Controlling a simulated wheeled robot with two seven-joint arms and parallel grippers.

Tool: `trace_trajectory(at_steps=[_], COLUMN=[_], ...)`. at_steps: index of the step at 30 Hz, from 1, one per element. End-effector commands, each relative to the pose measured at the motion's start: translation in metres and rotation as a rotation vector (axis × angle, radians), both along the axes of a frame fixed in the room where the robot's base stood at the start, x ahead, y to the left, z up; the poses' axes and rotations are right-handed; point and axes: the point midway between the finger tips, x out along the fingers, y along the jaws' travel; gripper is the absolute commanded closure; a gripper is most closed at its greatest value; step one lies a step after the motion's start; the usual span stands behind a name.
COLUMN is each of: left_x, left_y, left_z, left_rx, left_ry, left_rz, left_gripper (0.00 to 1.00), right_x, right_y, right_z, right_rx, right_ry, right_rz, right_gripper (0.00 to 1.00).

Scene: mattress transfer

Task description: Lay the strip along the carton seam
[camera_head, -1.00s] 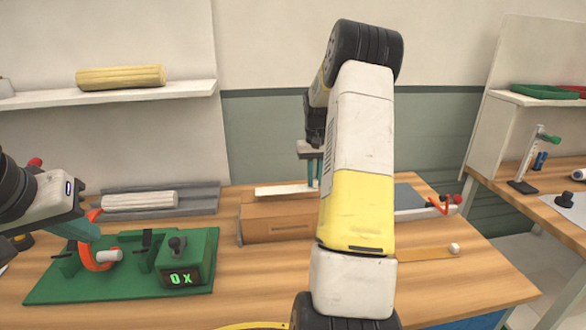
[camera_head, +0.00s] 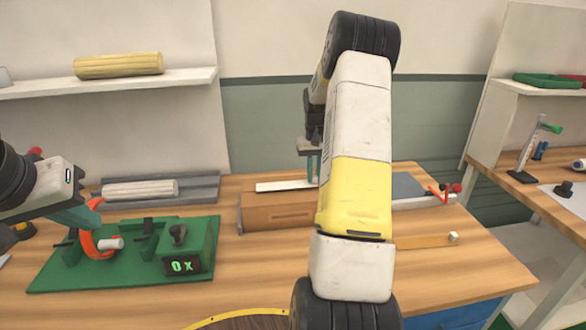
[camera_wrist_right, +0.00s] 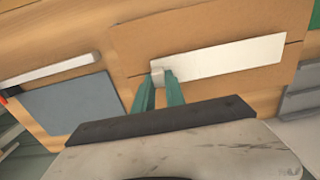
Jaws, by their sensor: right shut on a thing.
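The carton (camera_head: 275,214) is a low brown box in the middle of the bench. The white strip (camera_head: 284,186) shows over its top. In the right wrist view the strip (camera_wrist_right: 230,58) lies across the carton top (camera_wrist_right: 190,30), around the dark seam line (camera_wrist_right: 138,75), which shows beyond its left end. Whether the strip touches the carton is unclear. My right gripper (camera_wrist_right: 166,80) is shut on the strip's left end there; in the head view my arm hides much of this. My left gripper (camera_head: 85,215) is beside an orange ring; its jaws are unclear.
A green fixture (camera_head: 130,255) with a lit readout stands at the left. A grey tray (camera_head: 200,188) with a pale roll is behind it. A grey plate (camera_head: 407,186) and a red-handled tool (camera_head: 445,192) are right of my arm. The front right bench is mostly clear.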

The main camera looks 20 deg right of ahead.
Motion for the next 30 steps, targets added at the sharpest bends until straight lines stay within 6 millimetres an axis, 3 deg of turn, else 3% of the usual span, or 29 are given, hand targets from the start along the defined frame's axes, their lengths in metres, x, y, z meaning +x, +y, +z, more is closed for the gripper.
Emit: trace_trajectory(at_steps=[13,14,17,26,30], left_x=[0.000,0.000,0.000,0.000,0.000], left_y=[0.000,0.000,0.000,0.000,0.000], left_z=[0.000,0.000,0.000,0.000,0.000], left_rx=[0.000,0.000,0.000,0.000,0.000], left_ry=[0.000,0.000,0.000,0.000,0.000], left_rz=[0.000,0.000,0.000,0.000,0.000], left_gripper=[1.00,1.00,1.00,1.00,1.00], right_x=[0.000,0.000,0.000,0.000,0.001], right_y=[0.000,0.000,0.000,0.000,0.000], right_z=[-0.011,-0.011,-0.011,-0.010,0.000], right_rx=[0.000,0.000,0.000,0.000,-0.001], right_ry=[0.000,-0.001,-0.001,0.000,-0.002], right_rz=[0.000,0.000,0.000,0.000,0.000], right_gripper=[1.00,0.81,0.61,0.59,0.59])
